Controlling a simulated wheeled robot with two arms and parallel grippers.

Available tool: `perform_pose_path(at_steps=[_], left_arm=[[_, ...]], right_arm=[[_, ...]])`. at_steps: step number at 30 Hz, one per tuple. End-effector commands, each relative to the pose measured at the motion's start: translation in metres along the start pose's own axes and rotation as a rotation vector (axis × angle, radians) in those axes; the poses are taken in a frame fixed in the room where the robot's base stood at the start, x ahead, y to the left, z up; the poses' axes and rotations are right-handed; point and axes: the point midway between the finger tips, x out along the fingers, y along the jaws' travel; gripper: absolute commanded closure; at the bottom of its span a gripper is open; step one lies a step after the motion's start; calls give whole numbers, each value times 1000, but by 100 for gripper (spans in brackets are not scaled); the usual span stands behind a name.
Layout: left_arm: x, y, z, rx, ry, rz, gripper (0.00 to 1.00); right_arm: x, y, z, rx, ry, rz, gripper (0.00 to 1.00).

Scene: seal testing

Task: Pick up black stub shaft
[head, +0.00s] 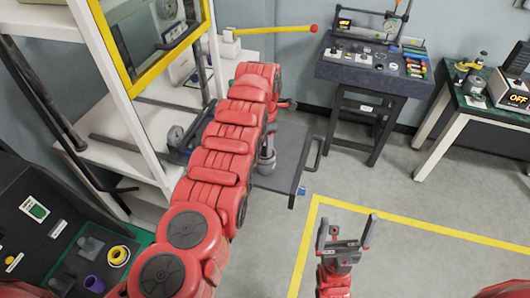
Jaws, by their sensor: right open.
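I cannot pick out the black stub shaft with certainty. A grey upright cylindrical part (266,160) stands on the dark cart (290,157), partly hidden behind my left arm; I cannot tell if it is the shaft. My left arm reaches up from the bottom left past the cart. Only a small dark and red end of my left gripper (286,103) shows beyond the arm, too hidden to read its jaws. My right gripper (343,229) is open and empty, above the floor at the bottom centre, its fingers apart and pointing up.
A yellow-framed press cabinet (140,85) stands on the left. A dark bench (352,72) with gauges and small parts stands at the back. A green-topped table (478,113) is at the right. Floor around my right gripper is clear.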

Motion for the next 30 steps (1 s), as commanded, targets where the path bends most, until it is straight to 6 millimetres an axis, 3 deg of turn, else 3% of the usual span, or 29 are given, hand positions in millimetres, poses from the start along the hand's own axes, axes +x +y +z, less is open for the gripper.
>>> perform_pose_path(at_steps=[1, 8, 30], left_arm=[[0, 0, 0, 0, 0, 0, 60], [0, 0, 0, 0, 1, 0, 100], [0, 0, -1, -1, 2, -1, 100]], right_arm=[[0, 0, 0, 0, 0, 0, 0], [0, 0, 0, 0, 0, 0, 0], [0, 0, 0, 0, 0, 0, 0]])
